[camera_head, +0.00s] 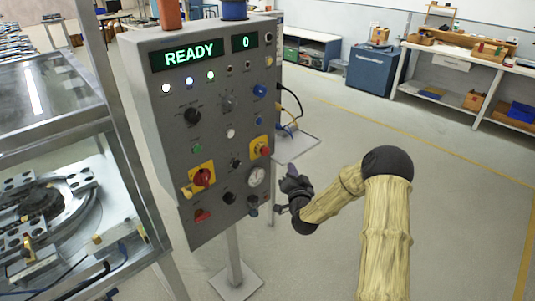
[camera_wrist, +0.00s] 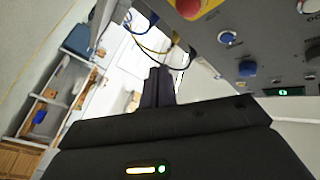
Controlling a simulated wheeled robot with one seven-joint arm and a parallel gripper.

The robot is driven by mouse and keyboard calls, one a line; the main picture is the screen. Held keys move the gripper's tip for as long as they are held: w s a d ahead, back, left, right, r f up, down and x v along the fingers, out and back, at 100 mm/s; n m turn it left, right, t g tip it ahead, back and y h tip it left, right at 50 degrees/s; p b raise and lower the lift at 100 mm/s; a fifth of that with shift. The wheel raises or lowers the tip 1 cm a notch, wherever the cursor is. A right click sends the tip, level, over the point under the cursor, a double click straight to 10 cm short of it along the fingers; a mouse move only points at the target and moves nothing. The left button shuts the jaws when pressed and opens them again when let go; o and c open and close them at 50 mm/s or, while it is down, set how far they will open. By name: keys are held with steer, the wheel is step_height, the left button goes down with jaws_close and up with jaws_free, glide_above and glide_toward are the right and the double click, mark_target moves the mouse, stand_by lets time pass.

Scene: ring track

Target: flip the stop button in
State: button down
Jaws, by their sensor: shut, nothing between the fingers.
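The grey control panel (camera_head: 215,120) stands left of centre in the head view. A red mushroom button (camera_head: 264,151) on a yellow plate sits near its right edge; I take it for the stop button. A red rotary knob (camera_head: 202,178) on a yellow plate and a red rocker (camera_head: 202,215) are lower left. My gripper (camera_head: 286,188) is just right of the panel's lower right edge, below the mushroom button and apart from it. In the wrist view my gripper (camera_wrist: 157,85) is shut and empty, and a red button (camera_wrist: 188,6) shows at the top edge.
Cables (camera_head: 294,105) hang from the panel's right side, near my gripper. A glazed machine enclosure (camera_head: 60,110) stands on the left. A blue cabinet (camera_head: 374,70) and workbenches (camera_head: 470,62) are at the back right. The floor on the right is clear.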

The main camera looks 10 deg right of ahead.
mark_target(266, 152)
steer(key=w+a, duration=0.5)
steer(key=w, duration=0.2)
steer(key=shift+b, duration=0.4)
stand_by(0.6)
steer(key=shift+s+a, duration=0.15)
stand_by(0.3)
steer(key=shift+w+f, duration=0.1)
steer(key=shift+w, duration=0.1)
stand_by(0.6)
steer(key=shift+w+a+b, duration=0.15)
steer(key=shift+w+b, duration=0.1)
steer(key=shift+b, duration=0.15)
